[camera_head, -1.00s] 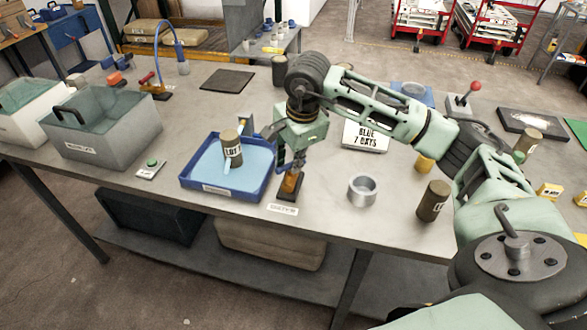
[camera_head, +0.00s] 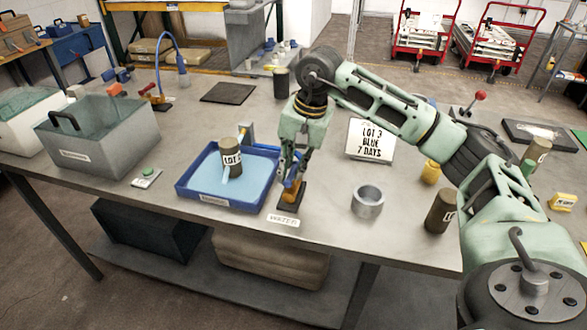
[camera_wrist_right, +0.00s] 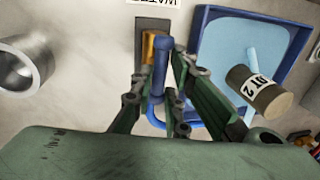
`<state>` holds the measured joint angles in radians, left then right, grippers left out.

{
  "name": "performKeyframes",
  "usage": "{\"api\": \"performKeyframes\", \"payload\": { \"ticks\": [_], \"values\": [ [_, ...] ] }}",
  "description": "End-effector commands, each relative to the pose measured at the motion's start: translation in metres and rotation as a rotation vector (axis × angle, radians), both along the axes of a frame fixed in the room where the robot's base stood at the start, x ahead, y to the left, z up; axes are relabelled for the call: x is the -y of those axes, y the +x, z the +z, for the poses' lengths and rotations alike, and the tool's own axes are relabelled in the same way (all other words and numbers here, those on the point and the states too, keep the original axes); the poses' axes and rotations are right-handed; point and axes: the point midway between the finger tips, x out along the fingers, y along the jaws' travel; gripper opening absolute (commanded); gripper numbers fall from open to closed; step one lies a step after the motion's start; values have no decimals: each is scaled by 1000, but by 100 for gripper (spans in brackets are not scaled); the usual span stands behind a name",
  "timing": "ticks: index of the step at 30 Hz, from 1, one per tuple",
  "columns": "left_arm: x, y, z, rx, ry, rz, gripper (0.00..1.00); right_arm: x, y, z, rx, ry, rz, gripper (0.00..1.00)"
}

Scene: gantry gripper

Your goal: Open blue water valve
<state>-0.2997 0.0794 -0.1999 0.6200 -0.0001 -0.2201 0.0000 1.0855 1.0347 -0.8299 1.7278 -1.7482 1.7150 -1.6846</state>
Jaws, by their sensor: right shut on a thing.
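The water valve has a brass-coloured body (camera_head: 290,196) on a dark base, behind a label reading "WATER" (camera_head: 283,220) at the bench's front edge. Its blue lever (camera_wrist_right: 159,68) shows in the right wrist view, between my fingers. My right gripper (camera_head: 293,178) is shut on the blue lever; it also shows in the right wrist view (camera_wrist_right: 160,98). The fingers hide part of the lever in the head view. A blue tray (camera_head: 228,203) of light blue water stands just left of the valve, with a "LOT 2" cylinder (camera_head: 232,157) in it. My left gripper is not in view.
A metal ring (camera_head: 367,201) and a brown cylinder (camera_head: 440,211) stand right of the valve. A "LOT 3 BLUE 7 DAYS" sign (camera_head: 370,139) stands behind them. A grey tank (camera_head: 100,150) and a green button box (camera_head: 146,177) are at left.

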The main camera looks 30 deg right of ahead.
Motion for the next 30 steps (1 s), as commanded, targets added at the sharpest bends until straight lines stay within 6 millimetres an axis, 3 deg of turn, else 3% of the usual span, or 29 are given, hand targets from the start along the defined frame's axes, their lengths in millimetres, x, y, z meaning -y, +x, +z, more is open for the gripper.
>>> {"api": "performKeyframes", "payload": {
  "ticks": [17, 18, 23, 30],
  "values": [
    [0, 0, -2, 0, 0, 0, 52, 0, -3, -4, -14, -4, 41, 0],
    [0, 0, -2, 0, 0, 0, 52, 0, -3, -4, -14, -4, 41, 15],
    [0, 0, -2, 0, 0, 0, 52, 0, -2, -3, -11, -3, 39, 29],
    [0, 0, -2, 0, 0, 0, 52, 0, -1, -1, -5, -2, 36, 30]
  ]
}}
